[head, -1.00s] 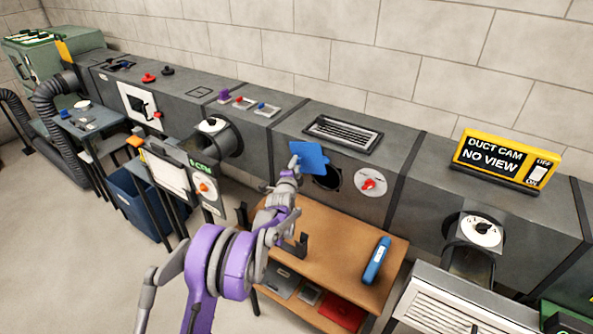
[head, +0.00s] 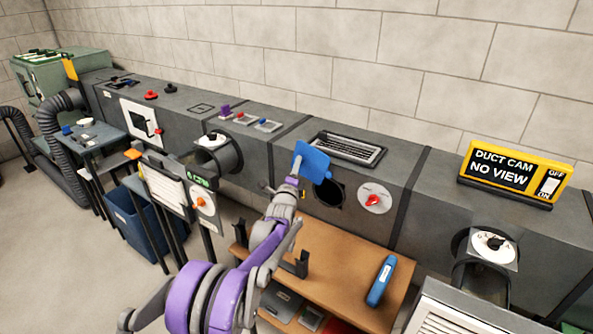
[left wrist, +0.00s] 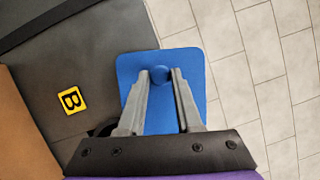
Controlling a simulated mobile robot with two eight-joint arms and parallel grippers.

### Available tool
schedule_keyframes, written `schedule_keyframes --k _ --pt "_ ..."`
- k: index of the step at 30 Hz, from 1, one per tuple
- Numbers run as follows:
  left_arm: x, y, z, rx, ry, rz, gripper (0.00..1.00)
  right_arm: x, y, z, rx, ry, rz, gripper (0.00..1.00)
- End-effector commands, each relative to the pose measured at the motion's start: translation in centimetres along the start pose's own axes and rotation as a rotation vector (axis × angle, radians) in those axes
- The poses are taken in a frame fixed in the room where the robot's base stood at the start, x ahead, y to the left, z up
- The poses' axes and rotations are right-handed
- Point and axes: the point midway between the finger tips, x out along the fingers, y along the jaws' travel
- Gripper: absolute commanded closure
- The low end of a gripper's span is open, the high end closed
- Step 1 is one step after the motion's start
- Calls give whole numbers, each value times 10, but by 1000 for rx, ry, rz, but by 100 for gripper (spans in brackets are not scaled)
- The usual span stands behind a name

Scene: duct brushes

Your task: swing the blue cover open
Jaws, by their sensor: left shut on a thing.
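The blue cover (head: 312,161) stands swung away from the duct's front face, tilted, to the upper left of a dark round opening (head: 323,191). My left gripper (head: 291,181) is at the cover. In the left wrist view the cover (left wrist: 198,62) is a blue plate with rounded corners and a small round blue knob (left wrist: 160,74). The fingers of my left gripper (left wrist: 161,79) are shut on that knob. My right gripper is in neither view.
A dial with a red knob (head: 374,199) is right of the opening. A wooden table (head: 330,268) below holds a blue device (head: 381,281) and a dark bracket (head: 298,264). A vent grille (head: 347,148) lies on the duct top. A yellow sign reading "DUCT CAM NO VIEW" (head: 515,173) stands at right.

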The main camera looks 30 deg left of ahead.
Motion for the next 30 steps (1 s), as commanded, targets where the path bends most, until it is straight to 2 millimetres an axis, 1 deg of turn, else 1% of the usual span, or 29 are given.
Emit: schedule_keyframes --k 12,13,17,18,26,29,30 --pt "0 -2 0 8 -1 -7 100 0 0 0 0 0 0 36" --pt "0 -2 0 7 -1 -7 63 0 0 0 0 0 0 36" --pt "0 -2 0 7 -1 -6 39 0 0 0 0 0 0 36" --pt "0 -2 0 7 -1 -5 37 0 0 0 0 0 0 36" --pt "0 -1 0 6 0 -4 37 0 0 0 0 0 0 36" --pt "-6 -1 0 6 0 -4 37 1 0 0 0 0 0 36" --pt "-11 -1 0 6 0 -4 37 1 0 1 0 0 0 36"
